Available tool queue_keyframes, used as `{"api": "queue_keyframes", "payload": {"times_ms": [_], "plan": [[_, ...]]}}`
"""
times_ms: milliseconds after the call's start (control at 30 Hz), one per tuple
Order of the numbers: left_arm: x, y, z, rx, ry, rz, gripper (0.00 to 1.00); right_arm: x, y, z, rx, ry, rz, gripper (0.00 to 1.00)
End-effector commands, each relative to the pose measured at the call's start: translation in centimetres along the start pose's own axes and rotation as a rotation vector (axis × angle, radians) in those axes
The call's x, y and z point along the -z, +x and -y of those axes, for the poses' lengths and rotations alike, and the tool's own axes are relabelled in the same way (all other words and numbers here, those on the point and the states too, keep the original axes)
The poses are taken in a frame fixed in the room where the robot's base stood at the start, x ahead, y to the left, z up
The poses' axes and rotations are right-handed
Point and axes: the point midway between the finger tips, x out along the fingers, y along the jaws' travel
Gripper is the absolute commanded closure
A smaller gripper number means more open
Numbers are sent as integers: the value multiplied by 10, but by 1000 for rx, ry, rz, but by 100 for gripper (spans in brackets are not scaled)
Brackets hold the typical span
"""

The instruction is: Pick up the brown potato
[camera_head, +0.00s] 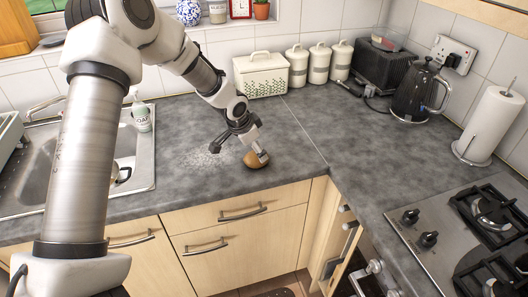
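The brown potato (250,162) lies on the grey worktop, close to its front edge and right of the sink. My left gripper (261,154) reaches down to it from above, with a pale fingertip overlapping the potato's upper right side. Part of the potato is hidden behind the fingertip. I cannot tell whether the fingers are apart or closed on it, or whether they touch it. The potato appears to rest on the worktop. My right gripper is not in view.
The sink (145,178) with a soap bottle (141,115) is at left. A cream bread bin (262,76), canisters (319,63), toaster (382,66), kettle (411,93) and paper roll (490,125) line the back. The gas hob (450,235) is at right. The middle worktop is clear.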

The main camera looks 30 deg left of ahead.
Motion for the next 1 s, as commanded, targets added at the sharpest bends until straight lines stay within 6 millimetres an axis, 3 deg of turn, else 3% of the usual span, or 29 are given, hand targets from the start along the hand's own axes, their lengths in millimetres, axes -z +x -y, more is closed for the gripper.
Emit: {"api": "queue_keyframes", "payload": {"times_ms": [233,333,633,833,1000], "plan": [[-3,34,2,-1,1,5,12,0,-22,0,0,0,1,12],[-5,54,2,0,1,2,12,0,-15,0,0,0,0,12],[-4,61,2,0,1,-1,12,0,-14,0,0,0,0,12],[-4,61,2,0,1,0,83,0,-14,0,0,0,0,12],[-4,61,2,0,1,0,83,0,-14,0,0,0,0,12]]}}
